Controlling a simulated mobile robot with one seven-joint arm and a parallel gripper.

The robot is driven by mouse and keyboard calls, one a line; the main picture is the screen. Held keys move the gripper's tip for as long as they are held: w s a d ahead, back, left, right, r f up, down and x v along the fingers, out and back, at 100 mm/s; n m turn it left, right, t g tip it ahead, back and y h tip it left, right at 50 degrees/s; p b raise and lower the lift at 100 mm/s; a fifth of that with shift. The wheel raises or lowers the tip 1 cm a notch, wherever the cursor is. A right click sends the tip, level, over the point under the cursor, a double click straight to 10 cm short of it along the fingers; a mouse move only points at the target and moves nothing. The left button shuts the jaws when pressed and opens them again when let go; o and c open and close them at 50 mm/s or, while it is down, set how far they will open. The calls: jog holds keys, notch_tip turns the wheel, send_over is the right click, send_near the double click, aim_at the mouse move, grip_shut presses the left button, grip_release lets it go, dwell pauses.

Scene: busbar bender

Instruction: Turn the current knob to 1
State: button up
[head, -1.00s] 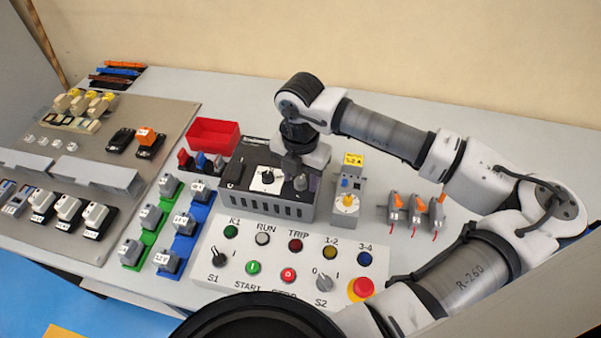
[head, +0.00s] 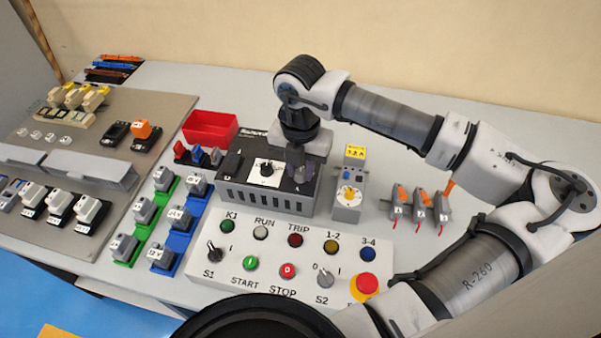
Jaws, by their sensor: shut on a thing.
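A grey box (head: 268,200) with a black top panel stands behind the button panel. A black knob on a white dial plate (head: 266,170) shows at the middle of its top. My gripper (head: 299,176) points down at the right part of that top, right of the white dial. It is shut on a knob there, which the fingers mostly hide. I cannot read that knob's setting or its scale. Right of the box, a grey device (head: 347,210) has a yellow-orange dial (head: 349,196) and a yellow label; the gripper is apart from it.
The button panel (head: 205,284) with lamps, switches and a red emergency button (head: 366,286) lies in front. A red bin (head: 210,128) is behind left. Several orange-levered parts (head: 421,212) stand at right under my arm. The back right table is clear.

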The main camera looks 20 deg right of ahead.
aim_at(300, 172)
jog(key=n+b, duration=0.2)
jog(key=b, duration=0.1)
jog(key=n+b, duration=0.2)
jog(key=b, duration=0.1)
jog(key=shift+f, duration=0.3)
jog(key=n+b, duration=0.1)
jog(key=n, duration=0.1)
jog(key=n+b, duration=0.3)
jog(key=shift+r+n+b, duration=0.3)
jog(key=shift+n, duration=0.1)
jog(key=o, duration=1)
notch_tip(300, 172, up, 14)
jog(key=shift+f, duration=0.1)
